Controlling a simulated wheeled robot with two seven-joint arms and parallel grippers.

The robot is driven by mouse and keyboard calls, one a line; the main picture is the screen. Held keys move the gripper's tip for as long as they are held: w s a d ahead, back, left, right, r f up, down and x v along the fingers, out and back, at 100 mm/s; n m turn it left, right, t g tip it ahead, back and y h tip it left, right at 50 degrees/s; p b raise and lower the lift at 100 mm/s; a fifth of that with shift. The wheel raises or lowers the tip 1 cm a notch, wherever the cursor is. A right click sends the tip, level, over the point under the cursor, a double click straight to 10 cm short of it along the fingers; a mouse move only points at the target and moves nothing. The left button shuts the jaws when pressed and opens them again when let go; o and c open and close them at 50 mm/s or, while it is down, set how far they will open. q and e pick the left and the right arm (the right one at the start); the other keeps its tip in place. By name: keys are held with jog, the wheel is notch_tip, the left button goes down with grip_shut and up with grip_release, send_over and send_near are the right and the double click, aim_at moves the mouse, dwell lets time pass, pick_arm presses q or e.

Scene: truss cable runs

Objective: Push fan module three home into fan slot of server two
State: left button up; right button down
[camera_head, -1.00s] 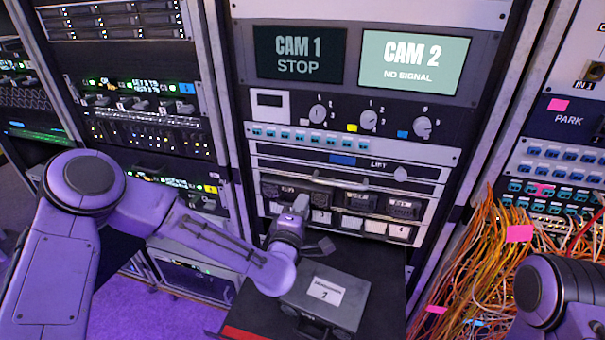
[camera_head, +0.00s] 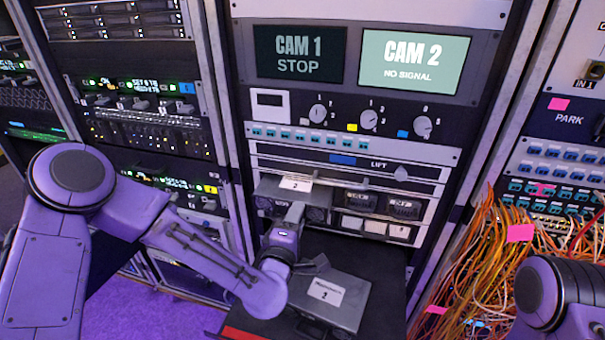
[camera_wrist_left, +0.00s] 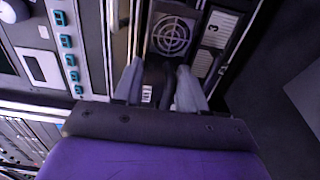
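In the head view, my left gripper (camera_head: 293,213) is in front of the rack's lower rows, close under a grey panel with a white label 2 (camera_head: 295,184) that sticks out. In the left wrist view, the fingers (camera_wrist_left: 160,88) stand apart, with dark parts between and behind them. I cannot tell if they touch anything. How deep the fan module sits is unclear. Only part of my right arm shows, without its gripper.
A grey box (camera_head: 345,312) with a white label lies on the dark shelf below the gripper. Orange cables (camera_head: 490,250) hang thickly at the right. More fan fronts (camera_head: 361,202) sit to the right of the gripper.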

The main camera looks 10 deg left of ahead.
pick_arm(q)
jog(key=shift+f, duration=0.1)
jog(key=shift+s, duration=0.2)
jog(key=s+p, duration=0.1)
jog(key=s, duration=0.9)
jog(key=shift+a, duration=0.2)
jog(key=shift+s, duration=0.1)
